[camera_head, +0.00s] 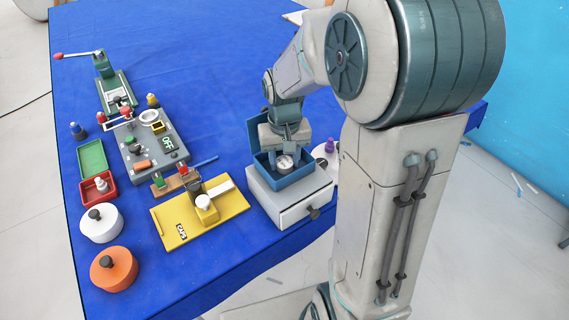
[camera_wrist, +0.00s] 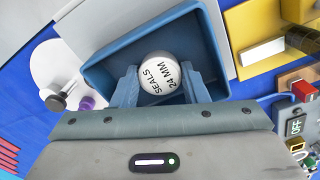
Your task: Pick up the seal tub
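The seal tub (camera_wrist: 160,74) is a small round white tub with "SEALS 24 MM" on its lid. It stands inside an open blue box (camera_wrist: 104,76). In the head view the tub (camera_head: 285,162) shows in the blue box (camera_head: 262,172), which sits on a light grey drawer unit (camera_head: 290,207). My gripper (camera_wrist: 161,80) reaches down into the box, with one finger on each side of the tub. The fingers look very close to its sides; whether they press on it I cannot tell. The tub's lower part is hidden.
A yellow board (camera_head: 225,208) lies left of the drawer unit. A white round plate with a purple-topped item (camera_head: 330,146) stands to its right. A grey device (camera_head: 150,142), red tray (camera_head: 98,188), green tray (camera_head: 92,160) and orange tub (camera_head: 113,270) are further left. The blue table's back is clear.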

